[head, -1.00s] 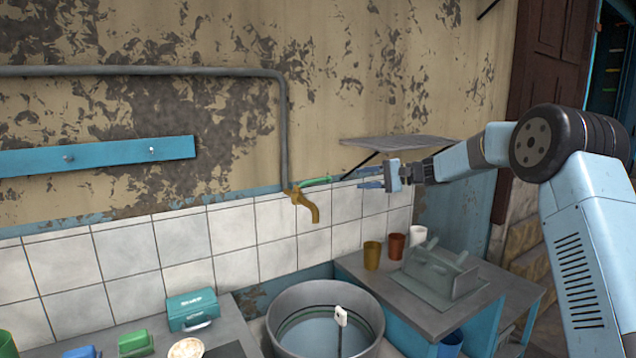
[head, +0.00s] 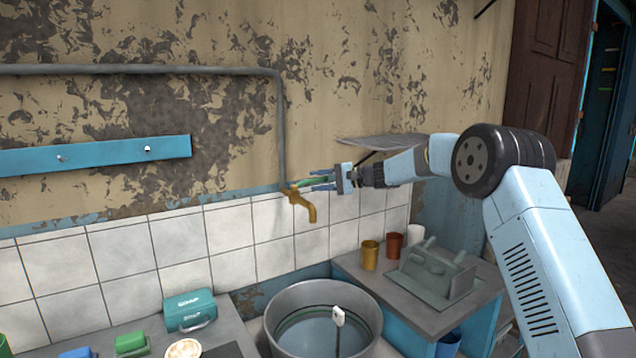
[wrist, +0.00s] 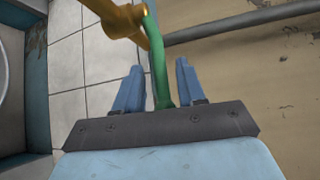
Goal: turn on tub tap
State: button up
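The brass tap (head: 304,204) sticks out from the tiled wall at the end of a grey pipe, above a round metal tub (head: 284,299). Its green handle (head: 318,181) points right, toward my gripper (head: 322,180). In the wrist view the green handle (wrist: 157,60) runs down between the two blue fingers of my gripper (wrist: 156,80), with gaps showing on both sides. The fingers are open. The tap body (wrist: 118,18) is just beyond the fingertips. No water shows at the spout.
Cups (head: 370,255) and a grey block-like item (head: 437,270) stand on the right counter. A teal box (head: 190,311) is on the left counter. A stick with a white end (head: 338,316) stands in the tub.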

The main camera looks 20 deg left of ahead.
jog(key=shift+a+f, duration=0.1)
jog(key=shift+a, duration=0.45)
jog(key=shift+c, duration=0.5)
grip_shut()
